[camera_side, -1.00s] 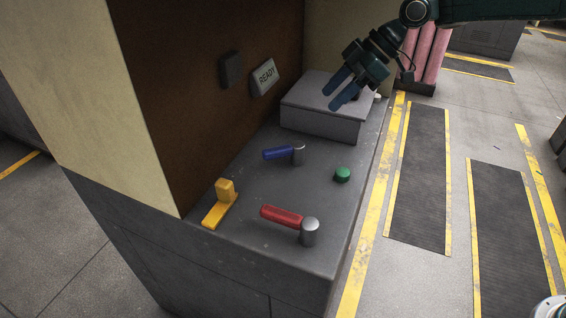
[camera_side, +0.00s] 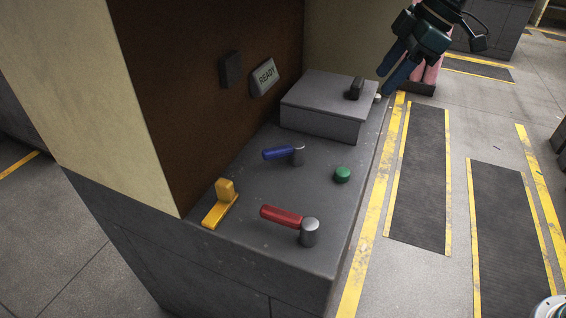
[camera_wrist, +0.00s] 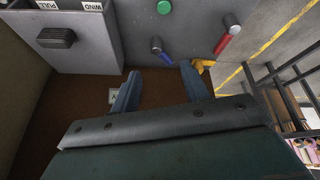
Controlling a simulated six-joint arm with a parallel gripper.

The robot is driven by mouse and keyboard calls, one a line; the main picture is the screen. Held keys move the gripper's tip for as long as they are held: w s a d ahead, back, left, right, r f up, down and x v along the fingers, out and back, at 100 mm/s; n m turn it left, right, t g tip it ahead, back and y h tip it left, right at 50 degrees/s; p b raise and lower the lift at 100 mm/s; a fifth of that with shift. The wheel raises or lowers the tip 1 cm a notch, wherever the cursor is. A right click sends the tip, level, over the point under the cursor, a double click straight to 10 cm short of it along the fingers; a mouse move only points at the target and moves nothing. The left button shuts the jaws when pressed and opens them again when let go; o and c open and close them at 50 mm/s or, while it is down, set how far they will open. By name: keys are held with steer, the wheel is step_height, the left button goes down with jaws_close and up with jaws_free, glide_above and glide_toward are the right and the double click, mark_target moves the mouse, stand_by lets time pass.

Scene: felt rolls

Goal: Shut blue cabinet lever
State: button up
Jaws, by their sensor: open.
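The blue lever (camera_side: 277,153) lies nearly level on the grey bench, its handle pointing left from a silver pivot post (camera_side: 298,154). In the wrist view the blue lever (camera_wrist: 166,58) shows just beyond the fingertips, near the top. My gripper (camera_side: 385,82) is open and empty, high at the right of the grey box and well away from the lever. Its two blue fingers also show in the wrist view (camera_wrist: 159,70), spread apart. Nothing is between them.
A red lever (camera_side: 282,217), a yellow lever (camera_side: 220,208) and a green button (camera_side: 342,174) share the bench. A grey box (camera_side: 320,108) with a dark handle (camera_side: 356,88) stands behind. A READY sign (camera_side: 264,77) is on the brown wall.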

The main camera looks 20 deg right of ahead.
steer(key=shift+s+d+r+m+h, duration=0.2)
steer(key=shift+s+d+r, duration=0.15)
steer(key=shift+s, duration=0.3)
steer(key=shift+s+d+r+m+h, duration=0.1)
steer(key=shift+s+d+r+h, duration=0.1)
steer(key=shift+s+d+r, duration=0.3)
steer(key=shift+s+a+f, duration=0.1)
steer(key=shift+a+f, duration=0.05)
steer(key=shift+f, duration=0.05)
